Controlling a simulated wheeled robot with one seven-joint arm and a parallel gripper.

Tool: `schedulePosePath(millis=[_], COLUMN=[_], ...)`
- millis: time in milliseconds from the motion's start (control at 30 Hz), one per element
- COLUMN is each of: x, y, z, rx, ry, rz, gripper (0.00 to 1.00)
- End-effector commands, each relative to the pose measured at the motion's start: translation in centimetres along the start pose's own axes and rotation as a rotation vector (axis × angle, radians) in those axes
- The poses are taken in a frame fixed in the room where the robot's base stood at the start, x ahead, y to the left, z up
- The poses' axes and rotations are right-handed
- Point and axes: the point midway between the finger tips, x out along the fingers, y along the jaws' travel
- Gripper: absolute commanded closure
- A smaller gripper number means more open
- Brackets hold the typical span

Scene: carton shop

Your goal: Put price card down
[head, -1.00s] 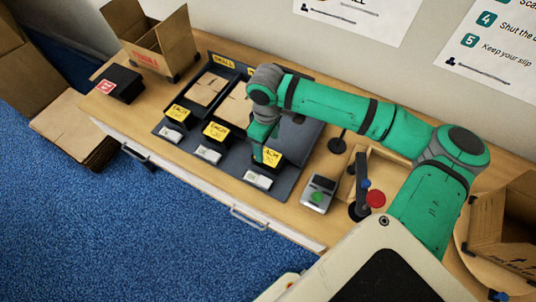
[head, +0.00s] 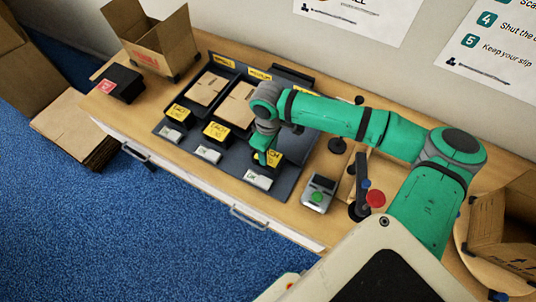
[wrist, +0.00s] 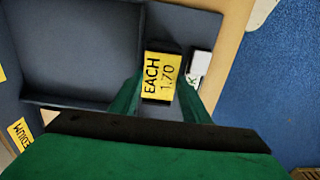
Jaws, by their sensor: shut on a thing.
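The yellow price card (wrist: 160,77), marked EACH 1.70, sits in a dark holder between my two fingers in the wrist view. My gripper (wrist: 160,100) is shut on it. In the head view my gripper (head: 262,158) points down at the front right of the dark display board (head: 287,185), and part of the card (head: 275,158) shows beside the fingers. The card is behind a small white tag (head: 258,178). I cannot tell whether its holder touches the board.
Two other yellow cards (head: 216,131) (head: 178,112) stand along the board front. Flat cartons (head: 239,105) lie in the trays behind. A grey device with a green button (head: 318,193) is to the right. An open carton (head: 152,45) stands at the back left.

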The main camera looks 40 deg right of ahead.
Motion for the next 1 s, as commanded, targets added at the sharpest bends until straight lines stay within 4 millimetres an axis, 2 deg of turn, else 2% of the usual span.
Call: schedulePosePath(millis=[333,533,667,1000], x=[-0.7,-3.1,-6.1,-16.4], y=[0.0,-0.2,-0.4,0.0], z=[-0.1,-0.3,-0.6,-0.1], rx=[-0.002,-0.009,-0.014,-0.002], ry=[0.0,0.0,0.002,0.002], rz=[0.0,0.002,0.002,0.003], gripper=[0.81,0.81,0.81,0.81])
